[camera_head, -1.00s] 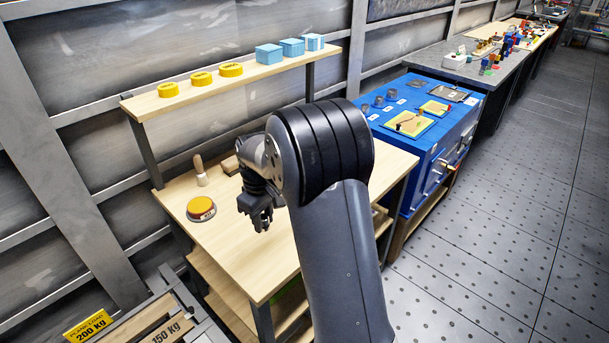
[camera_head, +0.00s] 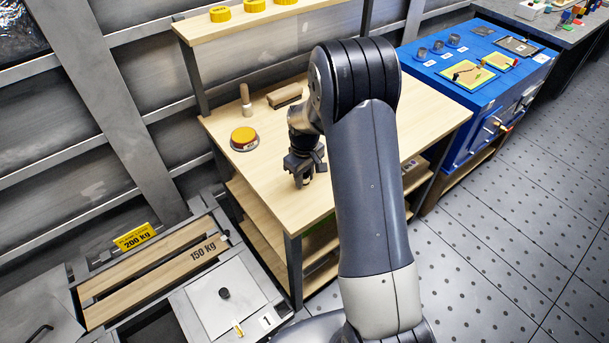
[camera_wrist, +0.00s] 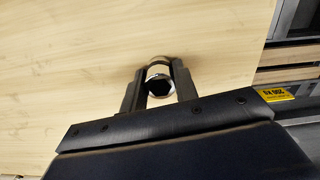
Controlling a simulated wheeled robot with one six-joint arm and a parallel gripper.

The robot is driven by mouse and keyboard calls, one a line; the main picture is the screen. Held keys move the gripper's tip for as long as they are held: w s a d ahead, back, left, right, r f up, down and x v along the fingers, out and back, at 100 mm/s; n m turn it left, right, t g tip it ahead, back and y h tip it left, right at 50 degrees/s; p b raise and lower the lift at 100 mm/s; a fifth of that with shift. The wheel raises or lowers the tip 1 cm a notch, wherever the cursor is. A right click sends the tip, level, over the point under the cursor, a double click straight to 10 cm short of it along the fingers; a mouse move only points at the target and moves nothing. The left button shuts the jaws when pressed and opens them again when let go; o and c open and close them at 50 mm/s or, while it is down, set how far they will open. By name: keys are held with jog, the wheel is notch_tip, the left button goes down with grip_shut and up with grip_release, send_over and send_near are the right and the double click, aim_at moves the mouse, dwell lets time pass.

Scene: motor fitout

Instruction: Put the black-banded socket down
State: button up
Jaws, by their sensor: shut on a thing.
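My gripper (camera_head: 303,178) is above the front part of the wooden workbench (camera_head: 265,188), pointing down. In the wrist view my gripper (camera_wrist: 159,88) is shut on the socket (camera_wrist: 159,72), a shiny metal ring with a dark hexagonal hole, held between the two fingers. No black band can be made out on it. In the head view the socket is hardly visible between the fingers. I cannot tell whether it touches the bench top.
A yellow-topped round tin (camera_head: 244,138), a wooden-handled tool (camera_head: 246,102) and a brown block (camera_head: 285,95) stand at the bench's back left. A shelf with yellow pieces (camera_head: 220,14) is above. A blue cabinet (camera_head: 440,75) stands right. Bare wood surrounds my gripper.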

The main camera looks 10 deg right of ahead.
jog(key=shift+f, duration=0.15)
jog(key=o, duration=1)
notch_tip(320, 180, up, 12)
jog(key=shift+r+b, duration=0.2)
jog(key=shift+b, duration=0.3)
